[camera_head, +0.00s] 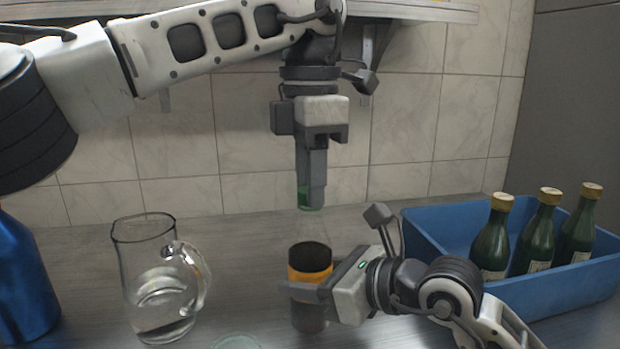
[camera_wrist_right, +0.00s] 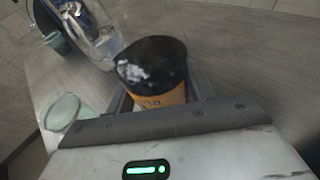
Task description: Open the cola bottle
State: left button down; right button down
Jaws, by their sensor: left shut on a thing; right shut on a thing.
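The cola bottle (camera_head: 311,262) stands upright on the counter, with dark liquid and an orange label. It also shows in the wrist view (camera_wrist_right: 160,94). My right gripper (camera_head: 306,291) is shut around its body from the right, at the label's lower edge. In the wrist view, its fingers (camera_wrist_right: 162,98) lie on either side of the bottle. My left gripper (camera_head: 311,192) points straight down above the bottle and is shut on a green cap (camera_head: 305,198). The bottle's clear upper part is faint below the cap, so I cannot tell whether cap and neck touch.
A glass jug (camera_head: 150,285) with some water stands left of the bottle. A blue crate (camera_head: 425,232) with several green gold-capped bottles (camera_head: 535,240) stands at the right. A pale round glass rim (camera_head: 236,342) shows at the front edge. A tiled wall is behind.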

pick_arm(q)
jog(key=n, duration=0.7)
jog(key=shift+n, duration=0.4)
jog(key=n, duration=0.4)
jog(key=shift+n, duration=0.3)
jog(key=n, duration=1.3)
jog(key=shift+r, duration=0.1)
jog(key=shift+w+r, duration=0.1)
jog(key=shift+r, duration=0.05)
jog(key=shift+r, duration=0.95)
